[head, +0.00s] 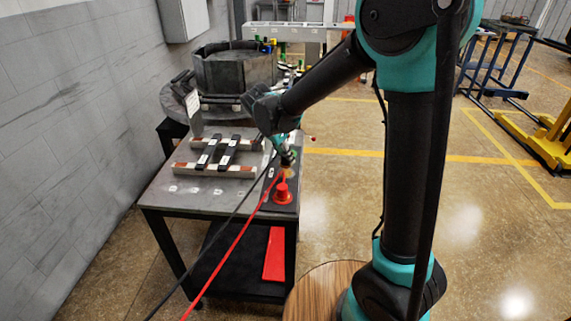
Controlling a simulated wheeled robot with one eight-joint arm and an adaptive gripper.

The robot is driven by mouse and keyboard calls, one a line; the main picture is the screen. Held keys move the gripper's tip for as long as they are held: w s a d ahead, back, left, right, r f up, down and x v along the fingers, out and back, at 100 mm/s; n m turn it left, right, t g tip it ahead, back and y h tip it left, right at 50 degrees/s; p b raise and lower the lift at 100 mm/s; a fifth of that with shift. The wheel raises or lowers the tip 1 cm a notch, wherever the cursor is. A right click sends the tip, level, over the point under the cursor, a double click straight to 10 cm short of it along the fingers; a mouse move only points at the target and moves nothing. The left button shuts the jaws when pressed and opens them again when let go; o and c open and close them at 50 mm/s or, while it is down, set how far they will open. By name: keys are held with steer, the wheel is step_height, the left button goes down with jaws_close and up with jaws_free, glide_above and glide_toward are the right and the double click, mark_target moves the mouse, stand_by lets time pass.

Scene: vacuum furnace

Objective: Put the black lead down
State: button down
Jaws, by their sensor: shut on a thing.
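My gripper (288,157) is over the right side of the grey table (205,204), small and partly hidden by the arm. It is shut on the upper end of the black lead (213,243); the grip itself is hard to make out. The black cable runs from there down to the lower left, off the picture. A red lead (233,244) runs beside it. A red plug or cup-shaped piece (283,193) stands on a dark mat (285,208) just below my gripper.
Two pale bars (213,170) with dark strips across them lie on the table. A dark cylindrical vessel (234,68) stands behind, near the grey wall. A red flat piece (274,253) is on the lower shelf.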

mark_target(285, 163)
steer(key=shift+f, duration=1.75)
steer(key=shift+f, duration=0.15)
steer(key=c, duration=1.2)
jaws_free()
steer(key=shift+o, duration=0.2)
steer(key=v, duration=1.2)
steer(key=s+d+f+n+y, duration=0.1)
steer(key=s+d+f+n, duration=0.2)
steer(key=d, duration=0.6)
steer(key=s+d+f+n+y, duration=0.1)
steer(key=s+d+f+n, duration=0.2)
steer(key=s+d+f, duration=0.2)
steer(key=s+d+f+n+t+y, duration=0.1)
steer(key=s+d+f+n, duration=0.2)
steer(key=d, duration=1)
steer(key=s+f, duration=0.2)
steer(key=s, duration=0.3)
